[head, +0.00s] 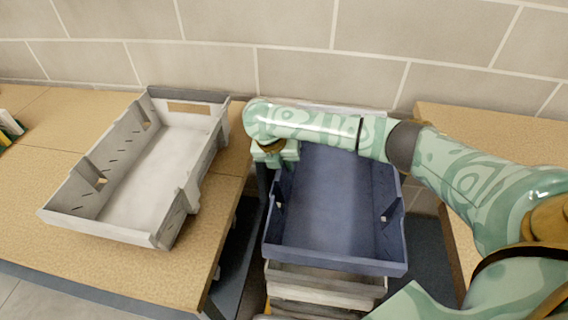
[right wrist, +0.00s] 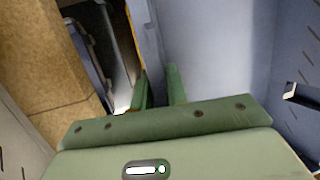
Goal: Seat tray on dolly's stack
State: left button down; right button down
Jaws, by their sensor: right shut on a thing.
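A blue tray (head: 335,215) is over the stack of grey trays (head: 325,287) between two tables. The grey trays show below its front edge, and a pale rim shows behind it. I cannot tell whether it rests fully on the stack or is slightly above it. My right gripper (head: 273,165) is at the tray's left wall near the back. In the right wrist view the fingers (right wrist: 160,88) are shut on the wall of the blue tray (right wrist: 215,50), one on each side. The dolly under the stack is mostly hidden. My left gripper is not in view.
An empty grey tray (head: 150,180) lies on the wooden table (head: 225,215) at left. Another wooden table (head: 450,120) stands at right. A block wall (head: 300,50) closes off the back. Small items (head: 10,125) stand at the far left.

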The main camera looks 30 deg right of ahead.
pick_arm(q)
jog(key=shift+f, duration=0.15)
pick_arm(e)
jog(key=shift+f, duration=0.45)
jog(key=c, duration=1.7)
grip_release()
